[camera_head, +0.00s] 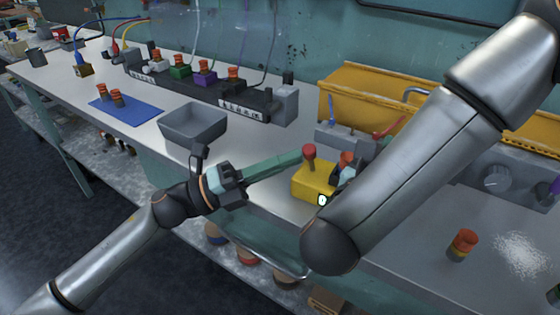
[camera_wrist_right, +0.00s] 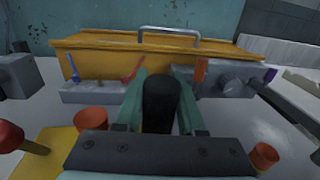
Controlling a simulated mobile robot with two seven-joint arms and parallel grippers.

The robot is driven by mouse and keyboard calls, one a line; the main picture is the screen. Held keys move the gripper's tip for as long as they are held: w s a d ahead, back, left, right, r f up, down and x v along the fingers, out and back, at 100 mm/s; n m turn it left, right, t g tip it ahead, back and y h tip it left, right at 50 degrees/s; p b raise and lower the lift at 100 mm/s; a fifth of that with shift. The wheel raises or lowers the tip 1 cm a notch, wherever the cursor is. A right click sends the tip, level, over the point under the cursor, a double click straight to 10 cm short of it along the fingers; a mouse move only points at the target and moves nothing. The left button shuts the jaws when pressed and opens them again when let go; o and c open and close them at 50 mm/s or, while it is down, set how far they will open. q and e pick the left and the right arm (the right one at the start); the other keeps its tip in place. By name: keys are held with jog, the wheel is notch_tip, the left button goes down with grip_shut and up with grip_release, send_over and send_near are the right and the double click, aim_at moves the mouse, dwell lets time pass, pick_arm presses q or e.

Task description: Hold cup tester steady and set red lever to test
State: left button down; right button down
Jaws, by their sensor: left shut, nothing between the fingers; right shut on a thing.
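The cup tester (camera_head: 312,182) is a yellow box with a small white dial on its front. Its red lever (camera_head: 309,153) sticks up with a round knob; it also shows at the left edge of the right wrist view (camera_wrist_right: 9,136). My left gripper (camera_head: 299,156) is shut and empty, its green fingertips right beside the lever; I cannot tell whether they touch. My right gripper (camera_wrist_right: 162,88) is shut on a black rounded piece (camera_wrist_right: 161,104) by the tester. Whether that piece belongs to the tester is hidden. My right forearm covers the tester's right side in the head view.
A yellow bin (camera_head: 370,88) and a grey block with blue and red levers (camera_wrist_right: 98,90) stand behind. A grey tray (camera_head: 192,124), a blue mat (camera_head: 135,112) and a dark socket row lie left. An orange-topped cup (camera_head: 462,245) and white grains (camera_head: 520,252) lie right.

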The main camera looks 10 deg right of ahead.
pick_arm(q)
jog(key=shift+w+d+r, duration=0.15)
jog(key=shift+w+r, duration=0.1)
jog(key=shift+r, duration=0.15)
dwell(0.4)
jog(key=shift+w+d+r, duration=0.15)
jog(key=shift+w+r, duration=0.05)
jog(key=shift+r, duration=0.05)
jog(key=shift+w+d+r, duration=0.3)
jog(key=shift+w+d, duration=0.1)
jog(key=shift+w, duration=0.1)
jog(key=s+a+r, duration=0.2)
jog(key=a+r, duration=0.1)
jog(key=a, duration=1)
jog(key=shift+a, duration=0.3)
pick_arm(e)
jog(key=shift+c, duration=2.1)
grip_release()
